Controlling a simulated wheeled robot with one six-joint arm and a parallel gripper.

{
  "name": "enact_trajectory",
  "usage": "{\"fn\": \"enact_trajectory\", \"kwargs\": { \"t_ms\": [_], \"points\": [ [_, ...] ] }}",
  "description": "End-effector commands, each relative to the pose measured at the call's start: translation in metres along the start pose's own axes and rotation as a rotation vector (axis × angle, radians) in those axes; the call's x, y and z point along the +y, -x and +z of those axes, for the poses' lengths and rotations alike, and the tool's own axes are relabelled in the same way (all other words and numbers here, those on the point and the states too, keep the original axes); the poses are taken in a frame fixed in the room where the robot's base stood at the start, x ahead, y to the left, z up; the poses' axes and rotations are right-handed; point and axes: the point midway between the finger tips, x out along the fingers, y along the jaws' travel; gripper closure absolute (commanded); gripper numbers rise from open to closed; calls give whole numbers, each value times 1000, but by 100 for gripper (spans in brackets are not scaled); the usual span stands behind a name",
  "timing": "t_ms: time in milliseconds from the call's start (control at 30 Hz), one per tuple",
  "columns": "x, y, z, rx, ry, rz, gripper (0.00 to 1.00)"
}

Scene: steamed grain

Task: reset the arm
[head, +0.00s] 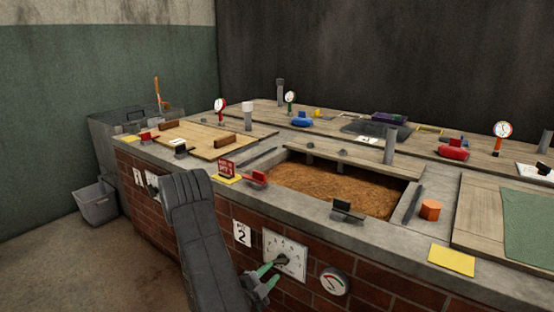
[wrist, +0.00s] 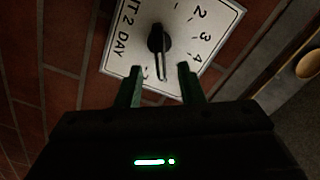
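My gripper (head: 268,278) is low at the front brick wall of the long counter, in front of a white dial plate (head: 290,254) with a black knob (head: 282,261). In the wrist view my gripper (wrist: 160,80) has its two green fingers apart, with nothing between them that I can see. The knob (wrist: 158,40) is just beyond the fingertips, and its pointer reaches toward the gap. I cannot tell whether a finger touches the plate. The plate shows numbers and the words "2 DAY".
A round gauge (head: 334,281) sits on the bricks right of the plate. Above, the counter holds an open pit of brown grain (head: 330,188), a yellow card (head: 452,260) and an orange cylinder (head: 430,210). A grey bin (head: 97,204) stands on the floor at left.

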Motion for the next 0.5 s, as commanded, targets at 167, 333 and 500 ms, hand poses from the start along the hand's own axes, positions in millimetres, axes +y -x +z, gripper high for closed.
{"fn": "enact_trajectory", "kwargs": {
  "t_ms": [167,333,500],
  "points": [
    [2,-35,0,4,-3,1,65],
    [-5,-46,-2,-2,60,1,65],
    [-7,-46,-2,-1,157,0,65]
  ]
}}
